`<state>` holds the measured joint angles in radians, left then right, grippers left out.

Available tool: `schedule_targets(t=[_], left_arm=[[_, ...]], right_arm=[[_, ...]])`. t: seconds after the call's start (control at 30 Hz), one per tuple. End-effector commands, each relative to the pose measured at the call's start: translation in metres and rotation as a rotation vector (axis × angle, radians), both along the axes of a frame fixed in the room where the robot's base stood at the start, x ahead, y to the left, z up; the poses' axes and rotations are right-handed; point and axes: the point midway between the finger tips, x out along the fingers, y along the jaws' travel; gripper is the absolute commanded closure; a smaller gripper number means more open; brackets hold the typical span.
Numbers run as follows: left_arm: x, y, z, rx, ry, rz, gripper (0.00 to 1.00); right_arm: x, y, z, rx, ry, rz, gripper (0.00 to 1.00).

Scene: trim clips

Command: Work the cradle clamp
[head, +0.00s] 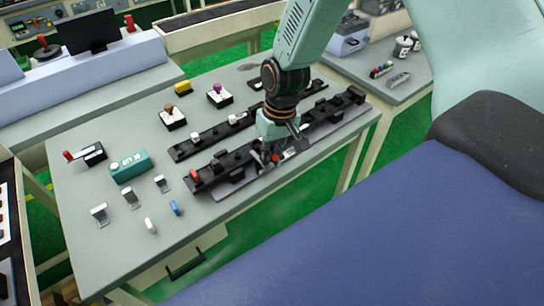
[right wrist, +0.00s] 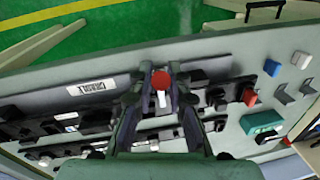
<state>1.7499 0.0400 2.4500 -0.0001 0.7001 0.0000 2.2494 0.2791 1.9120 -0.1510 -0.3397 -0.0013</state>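The long black fixture (head: 215,181) lies on a grey plate along the front of the table. In the right wrist view, a red ball knob (right wrist: 161,79) on a pale lever (right wrist: 161,98) stands at this fixture. A white printed label (right wrist: 90,87) is on the plate beside it, too small to read surely. My right gripper (head: 271,158) is low over the fixture's front edge. In the right wrist view its fingertips (right wrist: 161,72) stand on either side of the red knob, close to it. Whether they touch it I cannot tell. My left gripper is not in view.
A second black rail (head: 190,147) lies behind. A teal box (head: 129,167), a red-handled block (head: 93,154), several grey brackets (head: 129,198), a blue piece (head: 176,208) and a white piece (head: 151,226) lie on the left.

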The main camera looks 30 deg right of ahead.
Motion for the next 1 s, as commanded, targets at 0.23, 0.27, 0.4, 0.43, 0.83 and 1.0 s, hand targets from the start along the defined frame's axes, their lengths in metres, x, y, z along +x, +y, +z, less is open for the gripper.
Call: schedule_targets(t=[0.23,0.27,0.4,0.43,0.83,1.0], left_arm=[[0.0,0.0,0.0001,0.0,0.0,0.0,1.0],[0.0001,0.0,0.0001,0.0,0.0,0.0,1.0],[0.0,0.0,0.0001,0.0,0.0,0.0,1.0],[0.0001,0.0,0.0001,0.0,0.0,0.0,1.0],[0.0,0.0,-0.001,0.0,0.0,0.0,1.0],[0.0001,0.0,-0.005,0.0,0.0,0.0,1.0]], right_arm=[[-0.0001,0.0001,0.0003,0.0,0.0,0.0,1.0],[-0.0001,0.0001,0.0003,0.0,0.0,0.0,1.0],[-0.0001,0.0,0.0003,0.0,0.0,0.0,1.0],[-0.0001,0.0,0.0003,0.0,0.0,0.0,1.0],[0.0011,0.0,-0.0001,0.001,-0.003,0.001,1.0],[0.0053,0.0,-0.0017,0.002,-0.016,0.0,1.0]])
